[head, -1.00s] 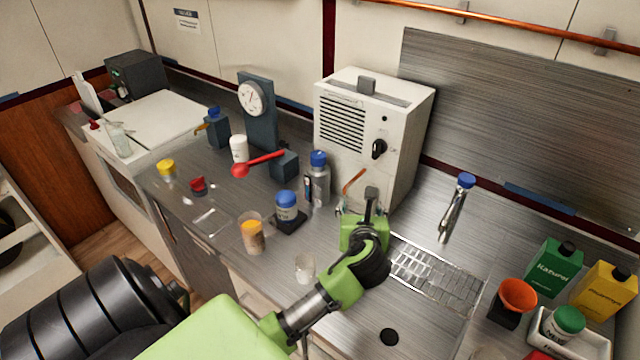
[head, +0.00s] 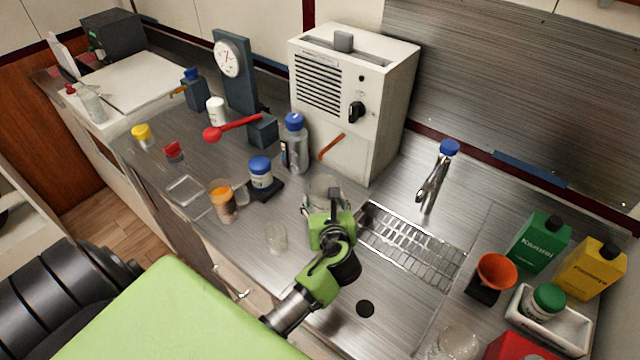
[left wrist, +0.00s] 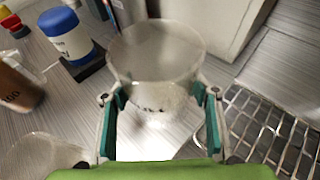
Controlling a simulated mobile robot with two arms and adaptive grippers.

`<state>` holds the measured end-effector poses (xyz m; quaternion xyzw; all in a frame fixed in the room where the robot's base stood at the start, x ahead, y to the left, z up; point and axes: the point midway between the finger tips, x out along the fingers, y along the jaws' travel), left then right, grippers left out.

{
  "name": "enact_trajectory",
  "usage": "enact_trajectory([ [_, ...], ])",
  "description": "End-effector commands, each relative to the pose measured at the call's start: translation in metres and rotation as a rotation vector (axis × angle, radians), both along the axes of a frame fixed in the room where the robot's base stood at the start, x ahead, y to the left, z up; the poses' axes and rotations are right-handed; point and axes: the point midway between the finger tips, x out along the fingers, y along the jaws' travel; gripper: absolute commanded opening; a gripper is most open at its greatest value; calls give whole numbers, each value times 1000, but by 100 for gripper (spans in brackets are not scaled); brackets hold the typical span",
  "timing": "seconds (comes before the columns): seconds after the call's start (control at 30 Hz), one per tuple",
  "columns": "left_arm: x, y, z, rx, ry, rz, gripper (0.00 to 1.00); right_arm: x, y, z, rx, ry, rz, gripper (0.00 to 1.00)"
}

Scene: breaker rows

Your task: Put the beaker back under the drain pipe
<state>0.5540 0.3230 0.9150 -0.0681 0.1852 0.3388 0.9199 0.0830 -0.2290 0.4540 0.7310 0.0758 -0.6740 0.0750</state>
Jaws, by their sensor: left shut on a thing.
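The clear glass beaker (head: 325,190) is between the fingers of my left gripper (head: 329,216), in front of the white machine (head: 345,105). In the left wrist view the beaker (left wrist: 155,60) stands between the two green-padded fingers (left wrist: 159,105). My left gripper is shut on it. The copper drain pipe (head: 331,147) slants down from the machine's lower front; in the head view its lower end is above and behind the beaker's rim, with a gap in the picture. Whether the beaker touches the counter I cannot tell. My right gripper is not in view.
A blue-capped bottle (head: 295,148) and a blue-lidded jar (head: 260,172) stand left of the beaker. A wire rack (head: 420,247) lies to the right.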

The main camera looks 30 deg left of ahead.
Motion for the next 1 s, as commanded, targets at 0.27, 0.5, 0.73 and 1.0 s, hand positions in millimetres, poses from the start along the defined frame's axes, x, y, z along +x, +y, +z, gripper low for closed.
enact_trajectory([
  [0.27,28,25,-4,0,-1,1,28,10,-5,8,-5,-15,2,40],
  [0.5,51,44,-2,2,-3,1,28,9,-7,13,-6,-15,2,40],
  [0.73,61,52,-16,-1,2,0,28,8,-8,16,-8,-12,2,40],
  [1.0,61,52,-17,0,0,-1,28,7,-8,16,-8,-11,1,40],
])
